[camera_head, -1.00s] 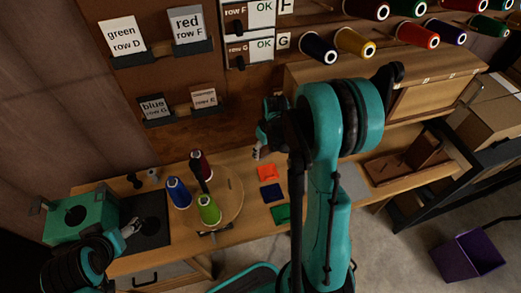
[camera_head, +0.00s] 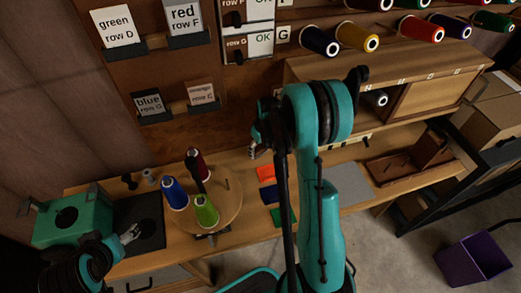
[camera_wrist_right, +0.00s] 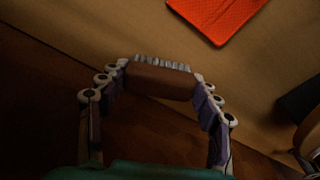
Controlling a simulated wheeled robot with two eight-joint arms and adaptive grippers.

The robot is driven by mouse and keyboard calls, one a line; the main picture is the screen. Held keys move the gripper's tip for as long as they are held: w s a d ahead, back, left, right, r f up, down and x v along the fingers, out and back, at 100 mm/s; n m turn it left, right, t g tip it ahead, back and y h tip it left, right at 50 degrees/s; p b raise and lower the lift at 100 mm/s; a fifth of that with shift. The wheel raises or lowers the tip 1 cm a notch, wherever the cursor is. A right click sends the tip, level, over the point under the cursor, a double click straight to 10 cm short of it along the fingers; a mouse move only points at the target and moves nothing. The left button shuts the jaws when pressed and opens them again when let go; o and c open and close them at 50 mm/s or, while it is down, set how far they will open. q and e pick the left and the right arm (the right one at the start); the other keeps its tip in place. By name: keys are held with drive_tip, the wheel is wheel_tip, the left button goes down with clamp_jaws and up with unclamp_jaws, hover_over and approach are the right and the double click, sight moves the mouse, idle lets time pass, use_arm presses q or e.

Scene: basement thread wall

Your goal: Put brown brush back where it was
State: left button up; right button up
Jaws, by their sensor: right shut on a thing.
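The brown brush (camera_wrist_right: 160,82), a brown block with a row of grey bristles, is between the fingers of my right gripper (camera_wrist_right: 158,88) in the right wrist view. The fingers touch its two ends. In the head view my right gripper (camera_head: 254,150) is over the back of the workbench, left of my upright right arm and close to the orange patch; the brush is too small and hidden to make out there. My left gripper (camera_head: 132,234) is low at the left, by the black mat; its finger gap is unclear.
The workbench carries a round wooden board (camera_head: 233,205) with blue, green and dark red thread cones. Orange (camera_head: 266,174), dark blue and green patches lie right of it. A wooden cabinet (camera_head: 430,100), spools and a brown tray (camera_head: 393,170) are to the right. A purple bin (camera_head: 475,260) stands on the floor.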

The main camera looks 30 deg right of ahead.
drive_tip(key=shift+r, duration=0.1)
drive_tip(key=o, duration=1.2)
drive_tip(key=shift+f, duration=0.2)
wheel_tip(320, 180, up, 11)
drive_tip(key=s+p, duration=0.2)
drive_tip(key=p, duration=0.2)
drive_tip(key=s+a+r+t, duration=0.2)
drive_tip(key=s+a+r, duration=0.55)
drive_tip(key=r, duration=0.35)
drive_tip(key=s+a+r+m+t, duration=0.1)
drive_tip(key=s+a+t, duration=0.2)
drive_tip(key=s+a, duration=0.5)
drive_tip(key=shift+s+r+m, duration=0.4)
drive_tip(key=shift+s, duration=0.35)
